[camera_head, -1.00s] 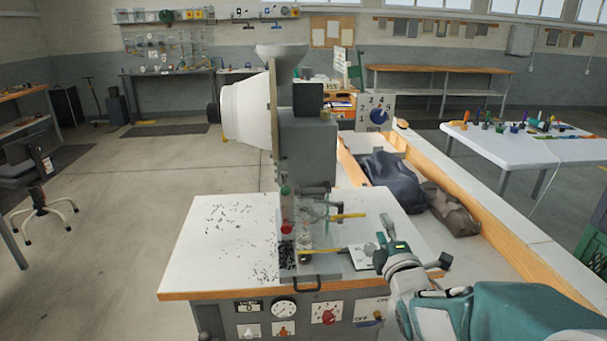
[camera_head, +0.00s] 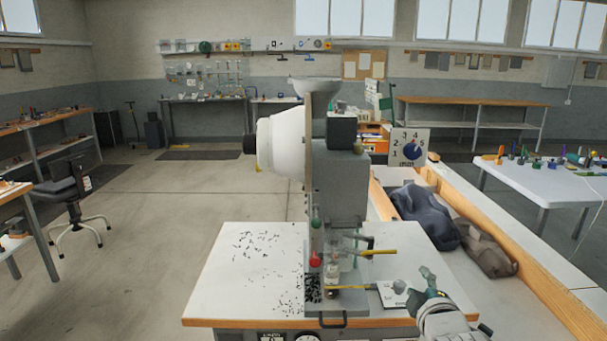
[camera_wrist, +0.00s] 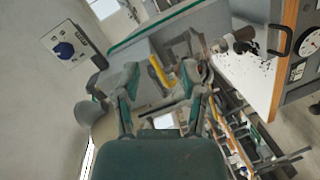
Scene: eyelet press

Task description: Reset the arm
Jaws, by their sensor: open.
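My gripper (camera_head: 428,285) is at the lower right of the head view, beside the right front part of the press table. It is open, and nothing shows between its fingers. In the wrist view my gripper (camera_wrist: 162,98) points toward the press, with the two fingers spread apart. The eyelet press (camera_head: 338,180) stands on the white table (camera_head: 235,290), with a white cone-shaped part (camera_head: 280,140) on its left side. A yellow lever (camera_wrist: 160,75) shows beyond the fingers in the wrist view.
Small black pieces (camera_head: 312,288) lie on the table. A dial board (camera_head: 409,148) stands at the press's right. Dark bags (camera_head: 425,213) lie in a wood-edged bin on the right. A white table with tools (camera_head: 550,180) is farther right. The floor at left is mostly open.

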